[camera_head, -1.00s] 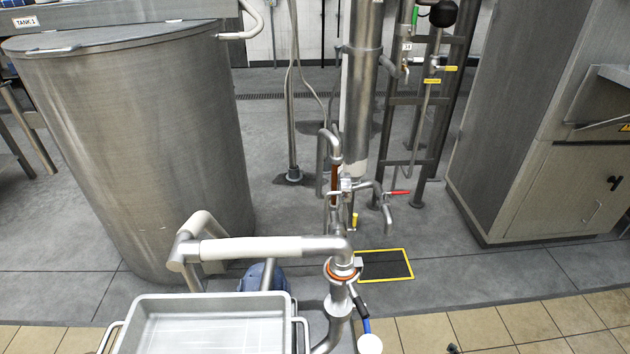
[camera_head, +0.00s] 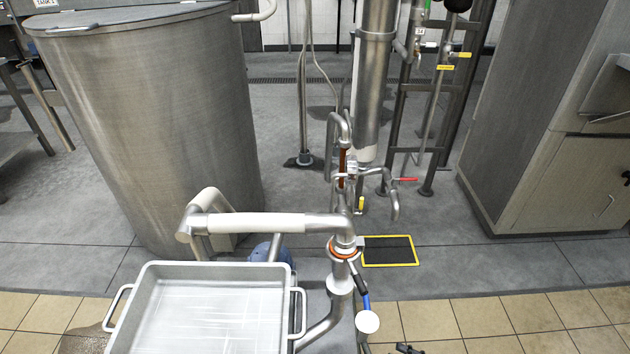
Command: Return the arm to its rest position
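A small dark piece at the bottom edge, right of the middle, looks like the tip of my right gripper (camera_head: 407,348). Only a sliver of it shows, and whether it is open or shut cannot be told. It is over the tan tile floor (camera_head: 480,325), with nothing seen held in it. My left gripper and both arms are out of view.
A grey tray with side handles (camera_head: 150,300) is close in front, at lower left. Beside it stands a steel pipe assembly (camera_head: 340,275) with a white-sleeved arm. A large steel tank (camera_head: 160,120) stands behind left, a steel cabinet (camera_head: 540,130) at right. Floor at lower right is clear.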

